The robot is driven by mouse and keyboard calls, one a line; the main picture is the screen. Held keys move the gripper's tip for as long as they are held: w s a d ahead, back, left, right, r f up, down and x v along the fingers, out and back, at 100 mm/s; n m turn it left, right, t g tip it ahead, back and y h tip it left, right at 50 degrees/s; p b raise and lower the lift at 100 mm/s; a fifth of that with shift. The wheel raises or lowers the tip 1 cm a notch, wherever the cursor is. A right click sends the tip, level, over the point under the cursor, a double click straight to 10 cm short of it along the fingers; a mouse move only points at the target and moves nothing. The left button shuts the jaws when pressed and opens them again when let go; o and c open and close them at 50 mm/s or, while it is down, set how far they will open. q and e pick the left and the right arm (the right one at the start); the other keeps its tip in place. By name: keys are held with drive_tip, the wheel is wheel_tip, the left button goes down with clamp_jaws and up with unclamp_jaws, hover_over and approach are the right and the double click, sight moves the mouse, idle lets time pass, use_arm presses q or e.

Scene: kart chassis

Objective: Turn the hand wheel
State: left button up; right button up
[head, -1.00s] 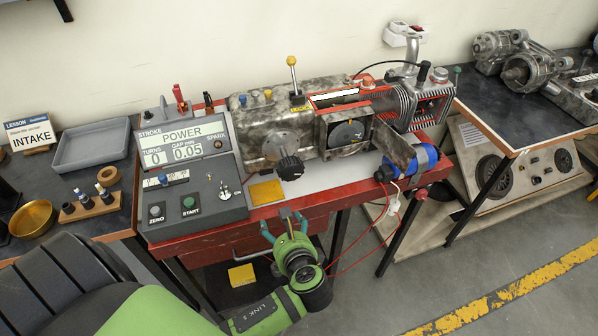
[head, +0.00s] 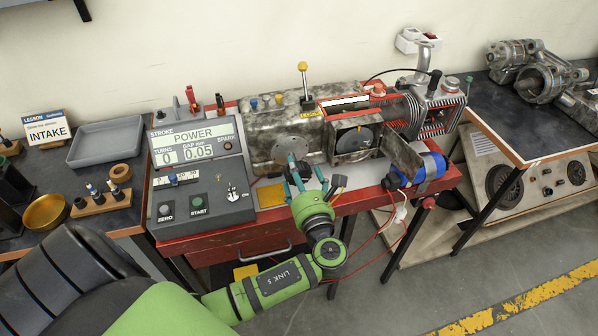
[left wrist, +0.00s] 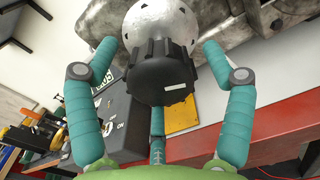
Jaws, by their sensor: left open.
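The hand wheel (left wrist: 160,75) is a black ribbed knob with a small white mark, on a round pale metal flange (left wrist: 155,18) with holes. In the head view the flange (head: 290,147) shows on the front of the worn metal engine housing, but my gripper covers most of the wheel. My left gripper (head: 306,176) is open in front of the wheel. In the left wrist view its teal fingers (left wrist: 160,48) stand on either side of the wheel, with gaps between. A third finger is below it. My right gripper is not in view.
The console (head: 197,170) left of the engine reads TURNS 0 and GAP 0.05. A yellow pad (head: 270,196) lies on the red bench (head: 235,240) below the wheel. A blue cylinder (head: 432,166) and an open metal flap (head: 401,158) are to the right.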

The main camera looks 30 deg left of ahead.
use_arm(q)
drive_tip(key=shift+a, duration=0.15)
drive_tip(key=c, duration=1.1)
drive_tip(key=shift+n, duration=0.4)
